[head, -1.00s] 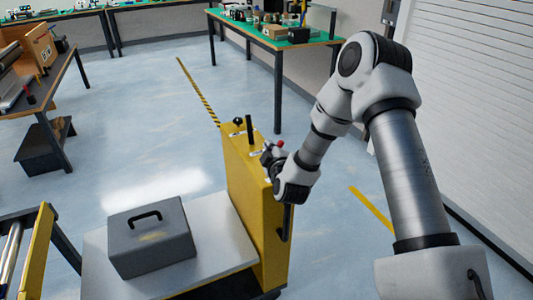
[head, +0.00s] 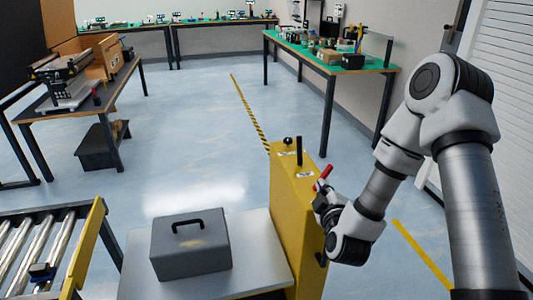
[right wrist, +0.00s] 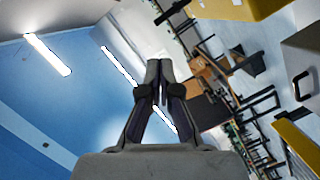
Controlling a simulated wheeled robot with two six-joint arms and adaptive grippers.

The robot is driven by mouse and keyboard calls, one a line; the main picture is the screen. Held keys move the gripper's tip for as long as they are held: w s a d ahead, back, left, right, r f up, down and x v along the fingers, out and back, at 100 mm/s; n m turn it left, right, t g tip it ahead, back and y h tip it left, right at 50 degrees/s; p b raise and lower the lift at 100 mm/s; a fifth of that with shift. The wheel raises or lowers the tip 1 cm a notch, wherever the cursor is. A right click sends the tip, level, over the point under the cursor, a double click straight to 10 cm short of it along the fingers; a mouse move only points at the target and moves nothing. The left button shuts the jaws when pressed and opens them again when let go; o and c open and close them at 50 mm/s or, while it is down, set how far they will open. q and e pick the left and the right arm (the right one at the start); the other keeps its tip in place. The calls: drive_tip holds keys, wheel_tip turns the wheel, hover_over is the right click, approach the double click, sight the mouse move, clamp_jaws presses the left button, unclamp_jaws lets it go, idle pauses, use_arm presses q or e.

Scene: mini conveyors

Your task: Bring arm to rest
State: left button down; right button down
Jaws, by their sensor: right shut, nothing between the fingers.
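My right arm comes in from the right in the head view. Its gripper (head: 322,200) is beside the right face of the yellow upright panel (head: 297,235), just below its top edge. I cannot tell whether it touches the panel. In the right wrist view the fingers of this gripper (right wrist: 158,64) are together at the tips with nothing held between them. A red bar (head: 323,178) shows right by the gripper; its lower end is hidden. My left gripper is in neither view.
A grey box with a black handle (head: 190,247) sits on a pale platform (head: 262,255) left of the panel. Black levers (head: 299,150) stand on the panel's top. A roller conveyor (head: 42,245) is at lower left. Tables stand further back. Floor between is clear.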

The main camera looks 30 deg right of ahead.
drive_tip(key=s+a+f+n+g+y+p, duration=0.25)
drive_tip(key=s+a+f, duration=0.2)
drive_tip(key=f, duration=0.35)
drive_tip(key=s+a+f+n+g+y+p, duration=0.1)
drive_tip(key=s+a+f+g+y, duration=0.2)
drive_tip(key=a+f, duration=0.45)
drive_tip(key=s+a+f+m+g+y, duration=0.1)
drive_tip(key=s+f+m+g, duration=0.3)
drive_tip(key=s, duration=0.5)
drive_tip(key=s+a+f+m+g+p, duration=0.1)
drive_tip(key=s+a+f+m+g, duration=0.2)
drive_tip(key=s, duration=0.7)
wheel_tip(320, 180, down, 4)
drive_tip(key=m+g, duration=0.2)
drive_tip(key=m, duration=0.1)
drive_tip(key=shift+a+y, duration=0.35)
drive_tip(key=shift+a, duration=0.05)
drive_tip(key=shift+s+m+g, duration=0.1)
drive_tip(key=shift+m+g, duration=0.15)
